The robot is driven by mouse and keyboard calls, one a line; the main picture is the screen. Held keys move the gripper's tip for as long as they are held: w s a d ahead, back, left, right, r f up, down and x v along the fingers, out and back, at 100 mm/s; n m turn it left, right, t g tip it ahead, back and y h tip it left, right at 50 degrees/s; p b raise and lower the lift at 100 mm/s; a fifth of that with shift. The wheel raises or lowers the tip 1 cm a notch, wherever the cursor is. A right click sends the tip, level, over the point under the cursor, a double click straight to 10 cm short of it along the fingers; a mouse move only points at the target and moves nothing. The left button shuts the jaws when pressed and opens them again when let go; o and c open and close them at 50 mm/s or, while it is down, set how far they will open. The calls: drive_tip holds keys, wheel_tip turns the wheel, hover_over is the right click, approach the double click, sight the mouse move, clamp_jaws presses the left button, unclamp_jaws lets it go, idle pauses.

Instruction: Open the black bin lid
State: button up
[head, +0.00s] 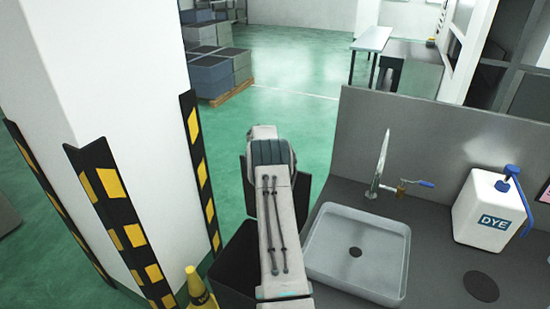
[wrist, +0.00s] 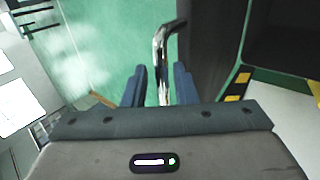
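The black bin (head: 236,257) stands between the striped pillar and the sink counter, partly covered by my arm. Its dark interior seems to show. A dark panel, seemingly its lid (head: 302,192), stands steeply raised behind my arm. In the wrist view the dark lid (wrist: 208,48) fills the area right of a bent chrome handle (wrist: 162,62). My gripper (wrist: 159,75) has its two blue-grey fingers apart, with the handle between them and green floor showing in the gaps. In the head view my arm hides the gripper and handle.
A grey counter with a sink (head: 358,254), a tap (head: 380,165) and a white DYE container (head: 490,208) is at the right. A white pillar (head: 110,70) with striped guards and a yellow cone (head: 199,290) is at the left. Green floor lies open beyond.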

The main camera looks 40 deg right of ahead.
drive_tip(key=shift+a+f, duration=0.1)
drive_tip(key=shift+a, duration=0.05)
drive_tip(key=shift+a+r, duration=0.15)
drive_tip(key=shift+r, duration=0.05)
drive_tip(key=b+v, duration=0.4)
drive_tip(key=v, duration=0.9)
drive_tip(key=shift+r, duration=0.15)
